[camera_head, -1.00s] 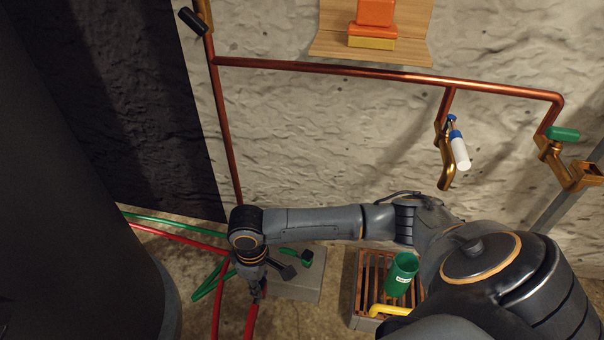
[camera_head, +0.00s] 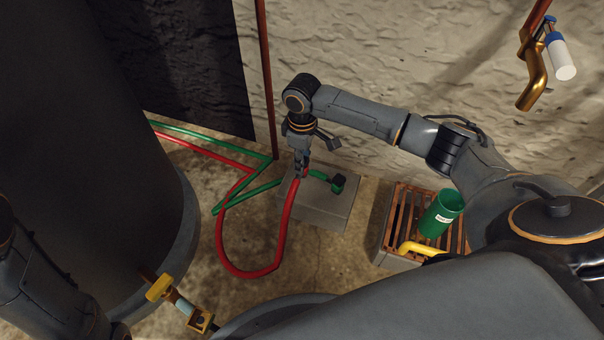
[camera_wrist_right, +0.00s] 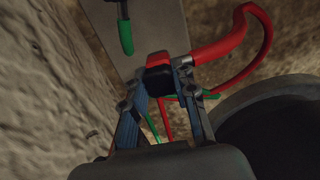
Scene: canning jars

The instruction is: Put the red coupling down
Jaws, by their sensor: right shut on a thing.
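My right gripper (camera_head: 301,170) is shut on the red coupling, at the end of the red hose (camera_head: 284,225). In the right wrist view the red coupling (camera_wrist_right: 157,58), red with a black part, sits between the fingertips of that gripper (camera_wrist_right: 160,75). In the head view the fingers mostly hide the coupling. It is at the left part of the grey block (camera_head: 318,212); I cannot tell whether it touches the block. The green coupling (camera_head: 337,184) lies on the block, right of the gripper. My left gripper is not in view.
A green hose (camera_head: 247,193) runs on the floor left of the block. A slatted crate (camera_head: 396,221) with a green cup (camera_head: 441,214) and a yellow pipe stands to the right. A large dark tank (camera_head: 130,130) stands left. A copper pipe (camera_head: 266,80) runs behind.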

